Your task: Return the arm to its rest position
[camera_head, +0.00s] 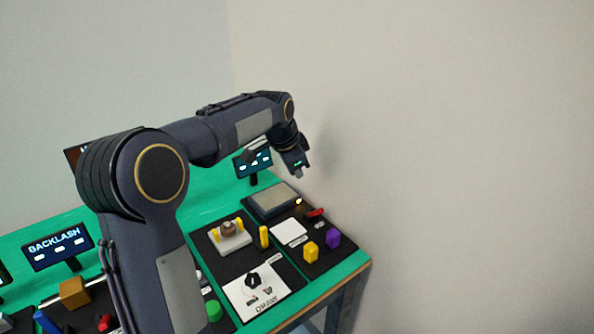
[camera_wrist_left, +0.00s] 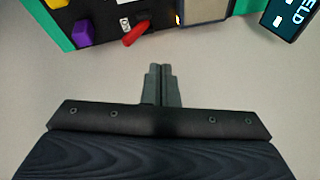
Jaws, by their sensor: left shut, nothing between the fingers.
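My left arm (camera_head: 215,135) reaches from the lower left across the table toward the back right in the head view. My left gripper (camera_head: 299,174) hangs at its end, above and beyond the table's right edge. In the left wrist view its fingers (camera_wrist_left: 160,70) are together with nothing between them. The pale wall or floor shows behind them. My right gripper is in neither view.
The green table (camera_head: 345,268) holds dark mats with a yellow block (camera_head: 311,252), a purple block (camera_head: 333,238), a red piece (camera_wrist_left: 136,33) and a grey-topped box (camera_head: 273,201). A small screen (camera_head: 253,162) stands at the back near my arm. A wall (camera_head: 450,150) is close on the right.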

